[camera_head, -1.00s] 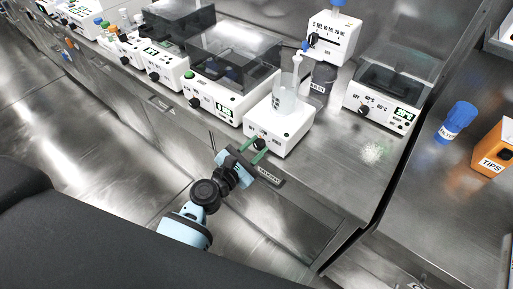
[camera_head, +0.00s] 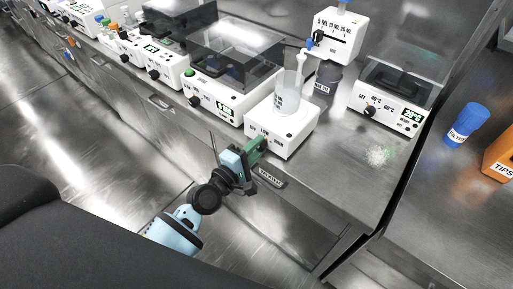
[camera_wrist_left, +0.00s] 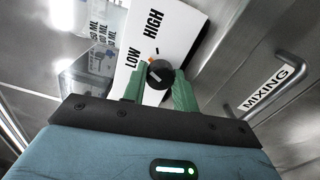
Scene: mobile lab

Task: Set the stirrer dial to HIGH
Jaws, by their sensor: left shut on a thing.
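The stirrer (camera_head: 292,139) is a white box on the steel bench with a glass beaker (camera_head: 290,98) on top. Its front panel carries the words LOW and HIGH, large in the left wrist view. The black dial (camera_wrist_left: 160,74) shows there between the green fingers of my left gripper (camera_wrist_left: 159,88), which is shut on it. A light line crosses the dial face, and a small orange mark sits beside its rim; I cannot tell the exact setting. In the head view my left gripper (camera_head: 258,148) covers the dial. My right gripper is not in view.
A drawer handle labelled MIXING (camera_wrist_left: 270,88) is close beside the gripper. A lidded white device (camera_head: 222,85) stands left of the stirrer, a heater-like device (camera_head: 391,108) to the right. A dark cup (camera_head: 324,82) stands behind.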

